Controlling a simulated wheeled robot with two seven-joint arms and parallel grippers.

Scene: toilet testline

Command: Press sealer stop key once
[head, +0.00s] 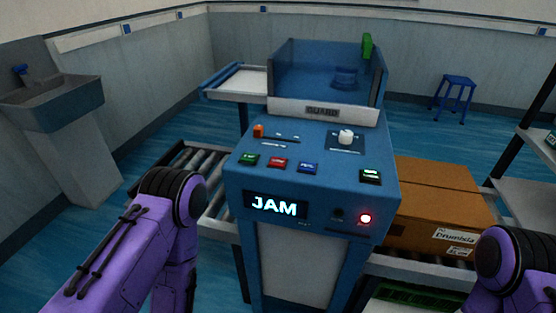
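The blue sealer machine (240,200) stands in the middle of the head view. Its sloped top panel carries a green key (248,160), a red key (277,162) and a blue key (308,167) in a row, with another green key (370,176) at the right. The key labels are too small to read, so I cannot tell by text which one is stop. The front display (276,206) reads JAM, and a red lamp (365,218) glows beside it. Purple links of both my arms show at the lower left and lower right; neither gripper is in view.
An orange slider knob (258,131) and a white knob (346,137) sit behind the keys, before the GUARD bar (322,112). A cardboard box (435,205) lies right of the machine on a conveyor. A roller conveyor (213,190) runs at left. The space above the keys is clear.

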